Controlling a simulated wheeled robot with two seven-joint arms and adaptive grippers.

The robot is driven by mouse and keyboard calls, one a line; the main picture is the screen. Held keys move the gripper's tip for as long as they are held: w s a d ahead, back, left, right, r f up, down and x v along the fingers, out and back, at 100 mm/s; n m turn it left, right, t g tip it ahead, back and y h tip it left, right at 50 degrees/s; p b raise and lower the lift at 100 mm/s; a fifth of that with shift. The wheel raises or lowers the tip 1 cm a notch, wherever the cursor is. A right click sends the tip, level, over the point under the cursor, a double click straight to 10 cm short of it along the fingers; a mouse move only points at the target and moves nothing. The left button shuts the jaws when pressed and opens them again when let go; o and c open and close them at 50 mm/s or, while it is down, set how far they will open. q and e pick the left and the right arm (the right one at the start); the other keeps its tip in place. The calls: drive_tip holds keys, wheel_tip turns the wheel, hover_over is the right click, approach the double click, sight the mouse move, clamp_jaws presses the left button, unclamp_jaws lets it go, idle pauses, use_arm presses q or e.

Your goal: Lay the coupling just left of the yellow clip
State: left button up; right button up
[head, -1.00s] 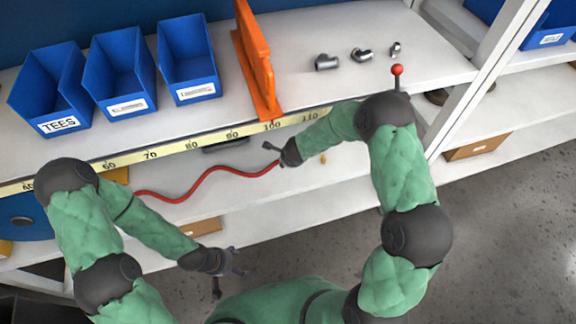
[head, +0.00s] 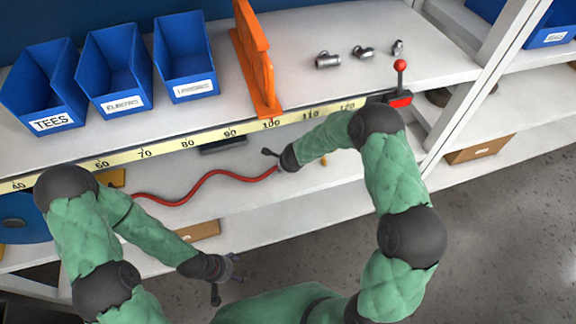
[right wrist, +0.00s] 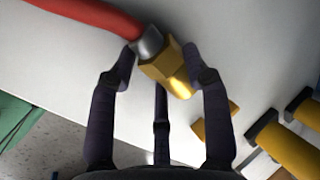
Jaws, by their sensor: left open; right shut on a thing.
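The coupling (right wrist: 168,68) is a brass hex fitting with a grey collar on the end of a red hose (head: 205,183). My right gripper (right wrist: 163,58) is shut on it; its fingers stand on either side. In the head view my right gripper (head: 277,161) is at the hose's right end, over the lower shelf, and hides the coupling. A small yellow clip (head: 324,160) shows to its right, partly behind my forearm. In the right wrist view, yellow pieces with black parts (right wrist: 285,147) lie at lower right. My left gripper (head: 233,270) is open and empty, low in front of the shelf.
A yellow ruler strip (head: 190,142) runs along the upper shelf's front edge, above the hose. Blue bins (head: 112,75), an orange divider (head: 256,60), metal fittings (head: 327,60) and a red-knobbed lever (head: 400,67) stand on that shelf. A cardboard box (head: 196,231) is below.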

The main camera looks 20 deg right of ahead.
drive_tip(key=o, duration=1.4)
drive_tip(key=shift+f, duration=0.15)
drive_tip(key=shift+c, duration=0.2)
drive_tip(key=shift+r, duration=0.4)
drive_tip(key=p+v, duration=0.5)
drive_tip(key=v, duration=0.6)
drive_tip(key=s+a+f+n+g+y, duration=0.1)
drive_tip(key=s+f+n, duration=0.3)
drive_tip(key=s, duration=0.4)
drive_tip(key=s+a+f+n+g+y, duration=0.1)
drive_tip(key=s+a+f+n, duration=0.3)
drive_tip(key=s, duration=0.5)
drive_tip(key=s+a+f+n+g+y, duration=0.2)
drive_tip(key=s+f+n, duration=0.3)
drive_tip(key=s+n, duration=0.3)
drive_tip(key=shift+s+a+g, duration=0.15)
drive_tip(key=shift+s+g, duration=0.45)
drive_tip(key=shift+s, duration=0.05)
